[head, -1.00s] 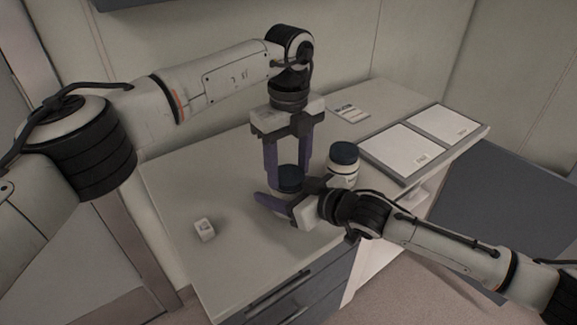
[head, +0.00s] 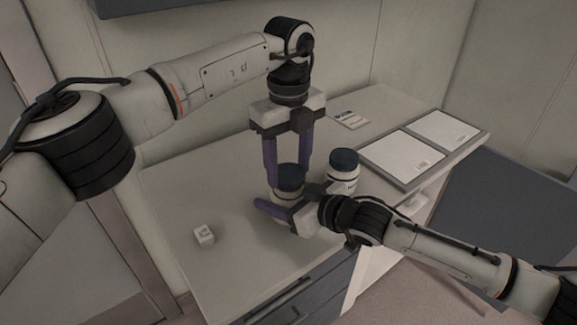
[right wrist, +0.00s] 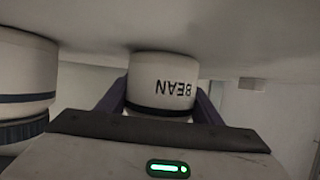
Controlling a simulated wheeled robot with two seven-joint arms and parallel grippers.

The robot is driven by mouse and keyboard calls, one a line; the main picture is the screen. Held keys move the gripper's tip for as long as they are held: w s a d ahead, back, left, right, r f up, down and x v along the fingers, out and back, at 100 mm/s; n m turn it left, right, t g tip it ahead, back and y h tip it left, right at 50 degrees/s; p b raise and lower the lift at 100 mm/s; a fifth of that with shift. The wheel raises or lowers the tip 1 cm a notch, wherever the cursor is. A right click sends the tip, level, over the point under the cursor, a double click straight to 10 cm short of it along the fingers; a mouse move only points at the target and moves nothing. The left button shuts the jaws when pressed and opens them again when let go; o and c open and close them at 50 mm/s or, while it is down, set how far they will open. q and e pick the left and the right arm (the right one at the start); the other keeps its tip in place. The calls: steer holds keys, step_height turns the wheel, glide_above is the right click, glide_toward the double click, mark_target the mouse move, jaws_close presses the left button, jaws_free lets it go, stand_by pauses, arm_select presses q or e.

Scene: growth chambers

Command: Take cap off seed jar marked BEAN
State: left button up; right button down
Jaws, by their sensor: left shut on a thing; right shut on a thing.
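The seed jar marked BEAN (right wrist: 163,82) is white with a dark band and shows upside down in the right wrist view. In the head view its white body (head: 284,194) stands on the worktop, with a dark blue cap (head: 290,176) on top. My left gripper (head: 288,174) points straight down from above, its purple fingers shut on the cap's sides. My right gripper (head: 287,203) comes in low from the right, shut around the jar's body. In the right wrist view its fingers flank the jar, and my gripper housing hides the cap.
A second jar (head: 342,177) with a dark blue cap stands close to the right; it also shows in the right wrist view (right wrist: 22,72). A small white cube (head: 203,234) lies front left. A tray with white panels (head: 403,156) and a small card (head: 349,120) lie behind.

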mark_target(288, 172)
arm_select(q)
steer(key=shift+r, duration=2)
arm_select(e)
steer(key=shift+c, duration=2.3)
jaws_free()
